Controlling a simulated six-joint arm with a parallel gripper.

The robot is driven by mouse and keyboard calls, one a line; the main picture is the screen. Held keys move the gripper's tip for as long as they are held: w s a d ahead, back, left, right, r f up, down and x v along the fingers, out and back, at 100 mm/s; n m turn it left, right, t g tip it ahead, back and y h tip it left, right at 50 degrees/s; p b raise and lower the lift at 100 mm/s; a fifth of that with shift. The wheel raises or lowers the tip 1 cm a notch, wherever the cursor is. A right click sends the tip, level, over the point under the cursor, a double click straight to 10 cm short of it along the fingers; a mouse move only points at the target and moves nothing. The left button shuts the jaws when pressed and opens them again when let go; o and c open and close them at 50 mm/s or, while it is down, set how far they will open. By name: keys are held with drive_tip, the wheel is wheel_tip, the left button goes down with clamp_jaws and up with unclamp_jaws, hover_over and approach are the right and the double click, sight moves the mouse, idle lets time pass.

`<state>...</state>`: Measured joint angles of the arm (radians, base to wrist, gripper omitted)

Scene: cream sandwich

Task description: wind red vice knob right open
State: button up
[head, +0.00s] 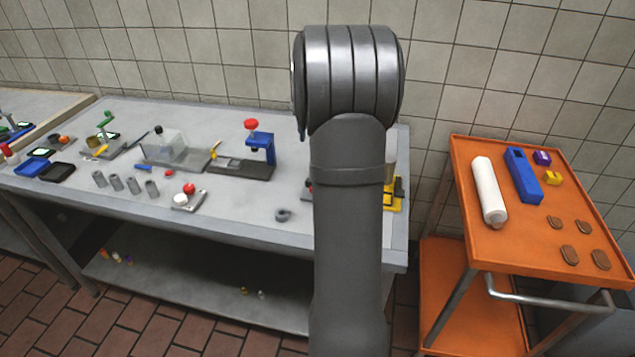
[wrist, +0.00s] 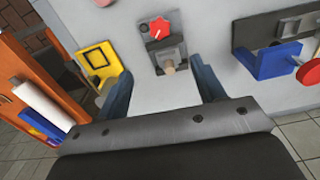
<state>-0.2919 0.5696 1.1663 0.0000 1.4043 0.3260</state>
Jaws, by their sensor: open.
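In the wrist view, a red knob (wrist: 158,29) with a small white mark sits on a grey block-like fixture (wrist: 176,50), which I take to be the vice. The knob lies beyond the fingertips and nothing is held. In the head view my arm hides the gripper and most of this fixture. Whether the fingers touch the fixture cannot be told.
A blue press (head: 262,148) with a red top stands left of my arm; it shows at right in the wrist view (wrist: 270,62). A yellow-framed item (wrist: 98,58) lies near the fixture. An orange trolley (head: 505,250) stands right of the bench (head: 260,217).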

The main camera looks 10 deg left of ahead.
wheel_tip(320, 180, down, 17)
drive_tip(key=shift+r, duration=0.15)
idle(0.4)
drive_tip(key=c, duration=1)
